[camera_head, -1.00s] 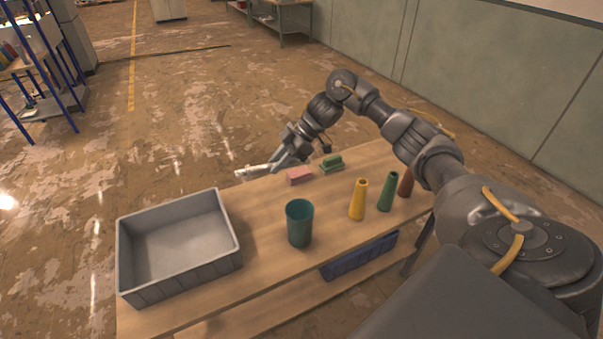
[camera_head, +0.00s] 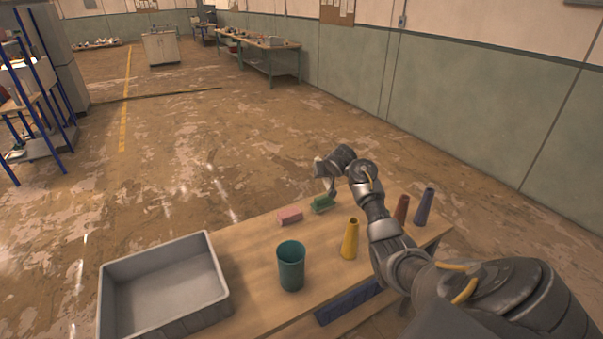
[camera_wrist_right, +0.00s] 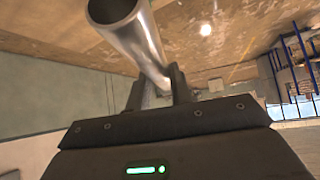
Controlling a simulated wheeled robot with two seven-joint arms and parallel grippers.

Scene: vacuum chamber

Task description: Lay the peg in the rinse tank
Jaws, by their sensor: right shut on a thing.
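The peg (camera_wrist_right: 140,38) is a shiny metal tube with an open, hollow end, seen large in the right wrist view. My right gripper (camera_wrist_right: 160,88) is shut around it, and the peg slants up and left out of the fingers. In the head view my right wrist is raised above the table's far edge, and its fingers and the peg are mostly hidden or too small to make out. The rinse tank is probably the grey open bin (camera_head: 160,265) at the table's left end, well left of the gripper. Its visible floor is empty. My left gripper is not in view.
On the wooden table stand a teal cup (camera_head: 291,268), a yellow cone (camera_head: 350,240), a red cone (camera_head: 401,209) and a purple cone (camera_head: 424,207). A pink block (camera_head: 289,216) and a green block (camera_head: 322,204) lie near the far edge.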

